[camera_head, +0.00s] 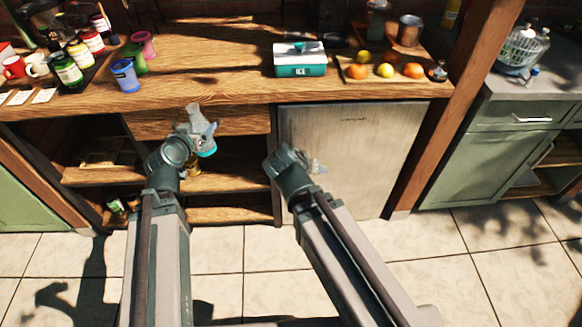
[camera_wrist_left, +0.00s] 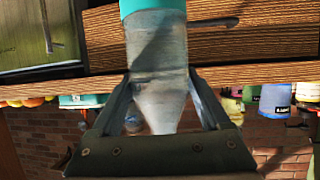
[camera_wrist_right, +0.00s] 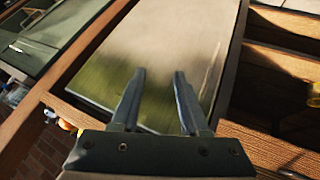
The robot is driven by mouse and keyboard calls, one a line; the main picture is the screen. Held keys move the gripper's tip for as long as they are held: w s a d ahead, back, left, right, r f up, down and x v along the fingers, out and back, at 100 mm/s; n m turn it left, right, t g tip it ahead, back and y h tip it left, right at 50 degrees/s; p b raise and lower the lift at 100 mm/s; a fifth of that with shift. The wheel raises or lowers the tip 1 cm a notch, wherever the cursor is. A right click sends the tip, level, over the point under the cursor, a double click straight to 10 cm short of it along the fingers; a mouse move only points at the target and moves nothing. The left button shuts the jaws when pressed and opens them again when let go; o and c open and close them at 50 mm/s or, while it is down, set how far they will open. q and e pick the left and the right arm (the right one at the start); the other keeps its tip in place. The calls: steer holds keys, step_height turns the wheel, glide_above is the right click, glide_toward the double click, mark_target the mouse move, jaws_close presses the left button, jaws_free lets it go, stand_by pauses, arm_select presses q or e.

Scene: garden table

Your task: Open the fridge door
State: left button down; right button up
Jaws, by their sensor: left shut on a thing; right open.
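The fridge (camera_head: 350,150) has a brushed metal door and stands under the right part of the wooden counter; its door is shut. A thin upright handle (camera_wrist_right: 211,72) shows near the door's side edge in the right wrist view, and also in the left wrist view (camera_wrist_left: 46,28). My right gripper (camera_head: 316,165) is open and empty in front of the door's left part; its fingers (camera_wrist_right: 159,75) point at the door, apart from the handle. My left gripper (camera_head: 203,128) is shut on a grey bottle with a teal end (camera_wrist_left: 156,75), held in front of the wooden drawer.
The tiled floor before the fridge is clear.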

steer(key=w+a+f+t+b, duration=0.3)
steer(key=w+f+t+b, duration=0.2)
steer(key=b, duration=1)
steer(key=w+a+f+m+t+y+b, duration=0.1)
steer(key=w+a+f+t+b, duration=0.3)
steer(key=f+b, duration=0.7)
steer(key=shift+w+a+f+t+b, duration=0.3)
steer(key=shift+t+b, duration=1)
steer(key=shift+b, duration=1.4)
steer(key=shift+w+d+r, duration=0.15)
steer(key=shift+w+r, duration=0.05)
